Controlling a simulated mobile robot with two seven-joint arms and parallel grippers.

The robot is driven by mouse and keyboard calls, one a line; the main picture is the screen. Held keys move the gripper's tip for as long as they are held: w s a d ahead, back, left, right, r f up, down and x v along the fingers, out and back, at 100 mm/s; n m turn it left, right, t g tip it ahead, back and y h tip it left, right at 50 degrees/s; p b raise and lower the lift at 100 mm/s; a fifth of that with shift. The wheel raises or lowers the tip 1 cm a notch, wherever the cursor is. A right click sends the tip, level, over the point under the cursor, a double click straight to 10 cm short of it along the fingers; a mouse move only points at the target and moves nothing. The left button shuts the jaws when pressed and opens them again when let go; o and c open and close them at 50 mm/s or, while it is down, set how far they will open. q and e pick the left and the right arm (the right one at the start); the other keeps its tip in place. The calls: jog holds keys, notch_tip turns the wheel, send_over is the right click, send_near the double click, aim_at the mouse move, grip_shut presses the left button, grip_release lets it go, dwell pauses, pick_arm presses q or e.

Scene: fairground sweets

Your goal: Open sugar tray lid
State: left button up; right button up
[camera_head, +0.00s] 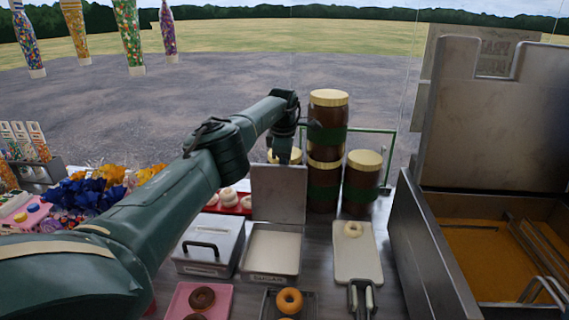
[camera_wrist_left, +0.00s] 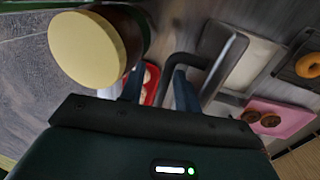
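The sugar tray (camera_head: 272,252) is an open metal box of white sugar at the centre of the counter. Its grey metal lid (camera_head: 278,192) stands raised at the tray's far edge. My left gripper (camera_head: 286,158) is behind the lid's top edge, its fingertips partly hidden. In the left wrist view, the gripper's fingers (camera_wrist_left: 158,90) are apart, with the lid's dark bar handle (camera_wrist_left: 192,60) between and beside them; I cannot tell whether they touch it. The sugar tray (camera_wrist_left: 250,62) also shows there. My right gripper is not in view.
A closed box with a black handle (camera_head: 205,247) stands left of the tray. Tall brown jars (camera_head: 327,140) with cream lids stand close behind on the right. A white board (camera_head: 357,260) with a doughnut is to the right, and a pink tray (camera_head: 222,303) is in front.

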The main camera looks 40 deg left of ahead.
pick_arm(q)
jog(key=shift+r, duration=0.1)
jog(key=shift+r, duration=0.55)
notch_tip(320, 180, up, 12)
jog(key=s+d+b, duration=0.1)
jog(key=s, duration=0.1)
jog(key=shift+d+f, duration=0.15)
jog(key=shift+s+f, duration=0.1)
jog(key=shift+s, duration=0.05)
